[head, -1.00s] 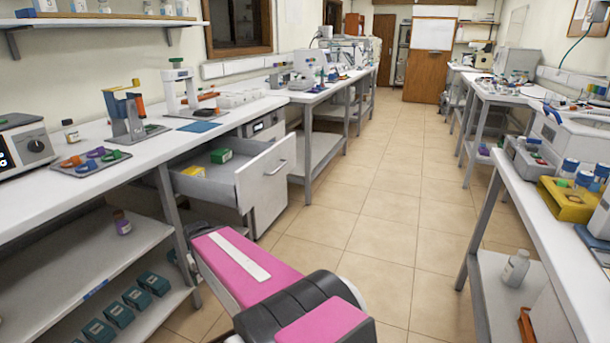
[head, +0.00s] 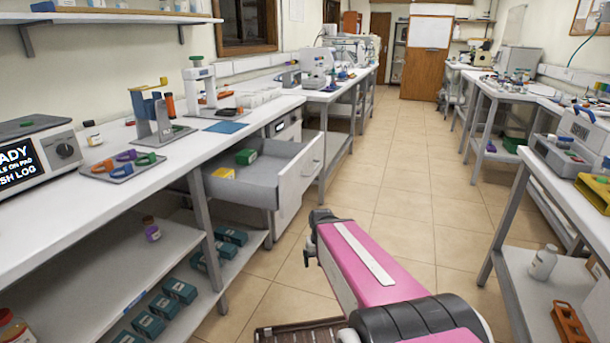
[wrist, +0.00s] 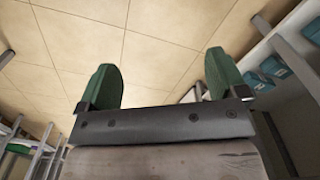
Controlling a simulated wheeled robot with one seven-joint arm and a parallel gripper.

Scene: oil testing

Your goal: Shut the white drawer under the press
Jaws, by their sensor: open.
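The white drawer (head: 299,177) stands pulled out from under the left bench, its front facing the aisle. Its grey inside shows, holding a green box (head: 246,157) and a yellow box (head: 223,173). A white upright stand with a green top, which looks like the press (head: 197,92), is on the bench above. My gripper (wrist: 161,84) is open and empty in the wrist view, with two green fingers spread over the tiled floor. In the head view my pink arm is to the right of and nearer than the drawer, and I cannot make out the fingers there.
A grey bench leg (head: 206,225) stands left of the drawer. Teal boxes (head: 180,290) sit on the lower shelf, and also show in the wrist view (wrist: 272,66). A right-hand bench (head: 535,172) bounds the aisle. The tiled floor (head: 400,200) between is clear.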

